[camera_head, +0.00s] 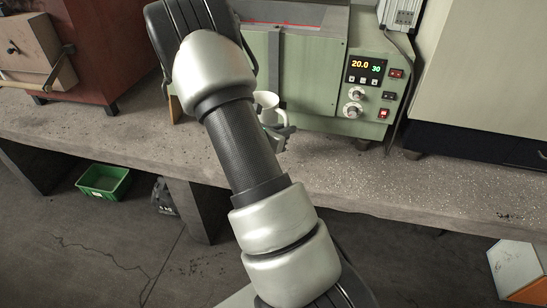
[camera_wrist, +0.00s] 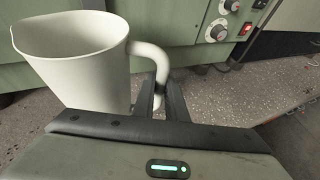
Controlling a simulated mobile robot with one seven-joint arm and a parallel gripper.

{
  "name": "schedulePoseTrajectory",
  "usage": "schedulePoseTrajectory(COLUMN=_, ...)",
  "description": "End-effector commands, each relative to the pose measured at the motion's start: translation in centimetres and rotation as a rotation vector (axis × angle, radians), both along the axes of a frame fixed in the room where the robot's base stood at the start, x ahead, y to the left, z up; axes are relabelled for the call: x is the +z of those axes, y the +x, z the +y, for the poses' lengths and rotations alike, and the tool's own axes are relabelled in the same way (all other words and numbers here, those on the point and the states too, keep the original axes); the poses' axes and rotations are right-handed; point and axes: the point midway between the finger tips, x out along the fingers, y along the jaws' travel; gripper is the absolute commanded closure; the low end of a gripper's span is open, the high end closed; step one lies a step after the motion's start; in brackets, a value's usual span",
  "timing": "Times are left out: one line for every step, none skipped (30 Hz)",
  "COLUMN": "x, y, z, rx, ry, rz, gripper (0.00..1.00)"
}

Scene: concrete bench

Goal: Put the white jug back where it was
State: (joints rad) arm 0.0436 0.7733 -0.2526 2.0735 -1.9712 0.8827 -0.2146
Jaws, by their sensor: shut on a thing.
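The white jug (camera_wrist: 82,62) is upright at the left of the wrist view, with its handle on the right side. My gripper (camera_wrist: 158,100) is shut on the lower part of the handle. In the head view the jug (camera_head: 266,102) shows only in part, in front of the green machine, because my arm covers much of it. My gripper (camera_head: 284,131) shows just below and to the right of it there. I cannot tell whether the jug's base touches the bench.
The green machine (camera_head: 312,80) with a lit display stands close behind the jug. The concrete bench (camera_head: 400,178) is clear to the right. A reddish-brown cabinet (camera_head: 110,45) stands at the left. A green crate (camera_head: 104,181) is on the floor below.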

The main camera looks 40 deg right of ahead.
Motion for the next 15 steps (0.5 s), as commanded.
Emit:
schedulePoseTrajectory(x=-1.2, y=0.0, z=0.0, rx=0.001, ry=-0.003, rz=0.002, gripper=1.0)
schedulePoseTrajectory(x=-1.7, y=0.0, z=0.0, rx=0.001, ry=-0.003, rz=0.002, gripper=1.0)
schedulePoseTrajectory(x=-2.4, y=0.0, z=0.0, rx=0.0, ry=-0.003, rz=0.002, gripper=1.0)
schedulePoseTrajectory(x=-2.8, y=0.0, z=0.0, rx=0.0, ry=-0.002, rz=0.0, gripper=1.0)
schedulePoseTrajectory(x=-3.2, y=0.0, z=0.0, rx=0.0, ry=-0.002, rz=0.0, gripper=1.0)
schedulePoseTrajectory(x=-3.6, y=0.0, z=0.0, rx=0.0, ry=-0.002, rz=-0.001, gripper=1.0)
schedulePoseTrajectory(x=-3.9, y=0.1, z=0.0, rx=0.0, ry=-0.002, rz=-0.003, gripper=1.0)
schedulePoseTrajectory(x=-4.0, y=0.1, z=0.0, rx=0.0, ry=-0.002, rz=-0.003, gripper=1.0)
schedulePoseTrajectory(x=-4.2, y=0.1, z=0.0, rx=0.0, ry=-0.003, rz=-0.003, gripper=1.0)
schedulePoseTrajectory(x=-4.4, y=0.1, z=0.0, rx=0.0, ry=-0.003, rz=-0.003, gripper=1.0)
schedulePoseTrajectory(x=-4.6, y=0.1, z=0.0, rx=0.0, ry=-0.003, rz=-0.002, gripper=1.0)
schedulePoseTrajectory(x=-4.9, y=0.1, z=0.0, rx=0.001, ry=-0.004, rz=-0.002, gripper=1.0)
schedulePoseTrajectory(x=-5.3, y=0.1, z=0.0, rx=0.001, ry=-0.003, rz=-0.001, gripper=1.0)
schedulePoseTrajectory(x=-5.7, y=0.0, z=0.0, rx=0.001, ry=-0.003, rz=-0.001, gripper=1.0)
schedulePoseTrajectory(x=-6.3, y=0.0, z=0.0, rx=0.0, ry=-0.003, rz=-0.001, gripper=1.0)
